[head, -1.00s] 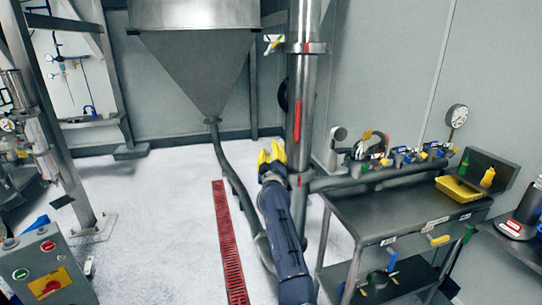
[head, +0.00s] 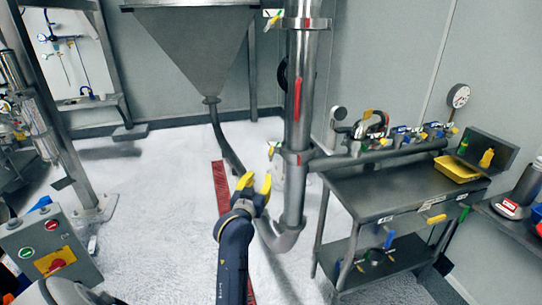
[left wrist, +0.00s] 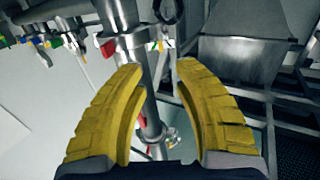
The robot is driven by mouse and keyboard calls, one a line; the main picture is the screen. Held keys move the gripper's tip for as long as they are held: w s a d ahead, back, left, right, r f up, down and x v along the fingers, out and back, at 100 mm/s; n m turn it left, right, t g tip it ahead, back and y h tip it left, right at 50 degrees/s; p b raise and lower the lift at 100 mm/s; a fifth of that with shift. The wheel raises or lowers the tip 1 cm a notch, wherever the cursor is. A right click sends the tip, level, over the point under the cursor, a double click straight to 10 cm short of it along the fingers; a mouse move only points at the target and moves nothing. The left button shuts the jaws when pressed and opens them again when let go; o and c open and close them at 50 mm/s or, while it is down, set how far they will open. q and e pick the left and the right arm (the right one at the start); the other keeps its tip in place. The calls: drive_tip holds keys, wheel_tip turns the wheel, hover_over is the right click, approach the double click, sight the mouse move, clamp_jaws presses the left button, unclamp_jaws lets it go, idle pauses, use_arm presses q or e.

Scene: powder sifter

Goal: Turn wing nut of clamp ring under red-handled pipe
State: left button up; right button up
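The steel vertical pipe (head: 302,70) carries a long red handle (head: 297,112). Below it, a clamp ring (head: 294,157) sits around the pipe, with a small wing nut (head: 272,150) on its left side. My left gripper (head: 256,180) has yellow fingers spread apart and empty, just below and left of the wing nut, not touching it. In the left wrist view the clamp ring (left wrist: 130,43) and wing nut (left wrist: 158,45) appear just beyond the open fingertips (left wrist: 160,66). My right gripper is not in view.
A side pipe runs right from the clamp over a dark metal cart (head: 375,190) with valves and a yellow tray (head: 458,170). A hopper (head: 195,50) and its hose (head: 222,130) stand left. A control box (head: 50,245) is lower left.

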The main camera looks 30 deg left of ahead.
sight(271, 161)
use_arm(q)
drive_tip(key=x, duration=1.7)
drive_tip(key=shift+o, duration=0.3)
clamp_jaws()
